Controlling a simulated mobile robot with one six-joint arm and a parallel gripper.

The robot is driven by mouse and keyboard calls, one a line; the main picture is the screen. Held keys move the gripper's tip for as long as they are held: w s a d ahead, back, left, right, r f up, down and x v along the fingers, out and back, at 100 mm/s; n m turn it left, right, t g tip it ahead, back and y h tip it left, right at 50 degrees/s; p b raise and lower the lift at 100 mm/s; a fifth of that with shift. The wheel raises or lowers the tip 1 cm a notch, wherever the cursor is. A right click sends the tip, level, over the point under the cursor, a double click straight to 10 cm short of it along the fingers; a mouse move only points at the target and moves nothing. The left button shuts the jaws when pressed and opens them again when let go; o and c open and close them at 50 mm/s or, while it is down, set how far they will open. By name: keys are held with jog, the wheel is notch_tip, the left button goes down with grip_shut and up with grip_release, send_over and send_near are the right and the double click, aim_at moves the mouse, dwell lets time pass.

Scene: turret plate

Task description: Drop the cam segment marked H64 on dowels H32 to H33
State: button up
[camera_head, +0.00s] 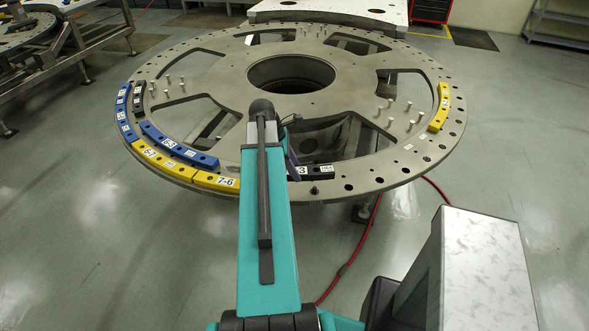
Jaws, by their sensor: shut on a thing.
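The turret plate (225,85) is a large round grey disc with holes, cut-out windows and a central opening. A black cam segment (318,172) with white labels is at its near rim, just right of my arm. One label ends in 3; the small one is too small to read surely as H64. My gripper (292,168) is mostly hidden behind my teal arm; a purple-dark part shows at the segment's left end. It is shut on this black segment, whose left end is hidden. I cannot tell whether the segment touches the plate. Marks H32 and H33 are not readable.
Yellow segments (216,181), blue segments (178,147) and another black segment (139,97) lie along the left rim. A yellow segment (440,108) lies at the right. Upright pins (391,103) stand on the plate. A red hose (352,255) runs along the floor.

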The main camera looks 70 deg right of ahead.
jog(key=shift+f+b, duration=1.55)
jog(key=shift+f, duration=0.4)
jog(key=shift+f+b, duration=0.55)
jog(key=shift+f, duration=1.4)
jog(key=shift+f, duration=0.1)
jog(key=o, duration=1.4)
jog(key=b+v, duration=0.3)
jog(key=v, duration=1)
jog(key=shift+r, duration=0.4)
